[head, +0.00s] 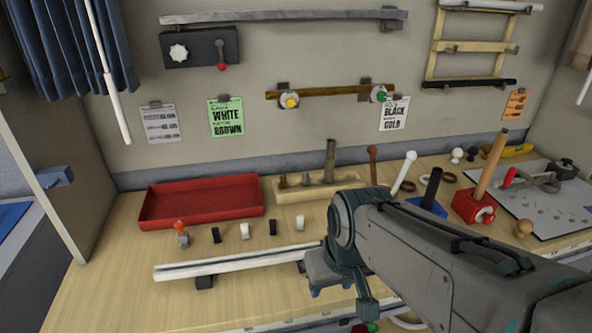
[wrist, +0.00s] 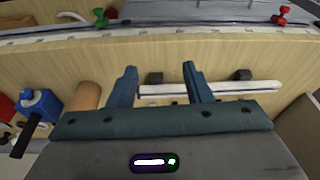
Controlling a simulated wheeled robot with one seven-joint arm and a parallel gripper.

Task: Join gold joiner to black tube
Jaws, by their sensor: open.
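The black tube (head: 432,188) stands upright in a blue block (head: 428,207) on the table, right of my arm's wrist. In the wrist view a blue block (wrist: 40,103) with a black tube (wrist: 22,138) shows at the left edge. My gripper (head: 332,290) is open and empty above the table's front part. In the wrist view its fingers (wrist: 160,76) are apart, with the white rail (wrist: 240,87) beyond them.
A red tray (head: 200,201) lies at the back left. A wooden rack (head: 345,184) with upright pegs stands behind the joiners. A red block (head: 473,206) with a wooden rod stands right of the blue block. The front left tabletop (head: 115,280) is clear.

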